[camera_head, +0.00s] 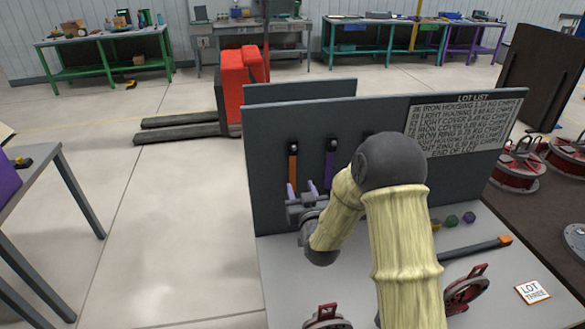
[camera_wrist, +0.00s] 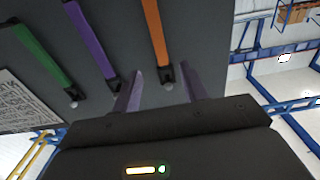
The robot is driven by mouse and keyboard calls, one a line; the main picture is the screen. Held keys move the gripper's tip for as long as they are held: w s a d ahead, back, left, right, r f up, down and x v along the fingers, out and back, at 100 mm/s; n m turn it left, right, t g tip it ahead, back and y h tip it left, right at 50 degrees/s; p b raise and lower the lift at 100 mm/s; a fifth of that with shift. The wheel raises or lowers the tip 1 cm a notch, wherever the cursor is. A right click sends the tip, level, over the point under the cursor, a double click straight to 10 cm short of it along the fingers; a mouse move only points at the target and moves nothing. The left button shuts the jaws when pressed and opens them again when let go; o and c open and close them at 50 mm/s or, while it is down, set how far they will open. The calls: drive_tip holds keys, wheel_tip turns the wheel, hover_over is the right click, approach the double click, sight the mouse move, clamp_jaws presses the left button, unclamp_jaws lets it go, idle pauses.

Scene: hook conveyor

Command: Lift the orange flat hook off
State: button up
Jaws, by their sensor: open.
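The orange flat hook (camera_head: 292,165) hangs from a black holder on the upright grey panel, at the left of a row. In the wrist view the orange hook (camera_wrist: 153,30) runs down to a dark end piece that appears between my fingers. My gripper (camera_head: 301,189) is open in front of the panel, by the lower part of the orange hook. In the wrist view my gripper (camera_wrist: 162,84) has one finger on each side of the hook's line. I cannot tell whether either finger touches it.
A purple hook (camera_head: 329,167) hangs close to the right of the orange one. A green hook (camera_wrist: 40,52) shows beyond it in the wrist view. A lot list (camera_head: 463,124) is on the panel. Small coloured pieces (camera_head: 451,221) and a handled tool (camera_head: 472,249) lie on the bench.

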sight(293, 168)
drive_tip(key=shift+p+x, duration=0.6)
drive_tip(key=shift+x, duration=1.45)
drive_tip(key=shift+f+p+x, duration=0.15)
drive_tip(key=shift+p+x, duration=0.65)
drive_tip(key=shift+x, duration=0.5)
drive_tip(key=shift+f+p+x, duration=0.2)
drive_tip(key=shift+p+x, duration=0.6)
drive_tip(key=shift+x, duration=0.5)
drive_tip(key=shift+c, duration=0.2)
clamp_jaws()
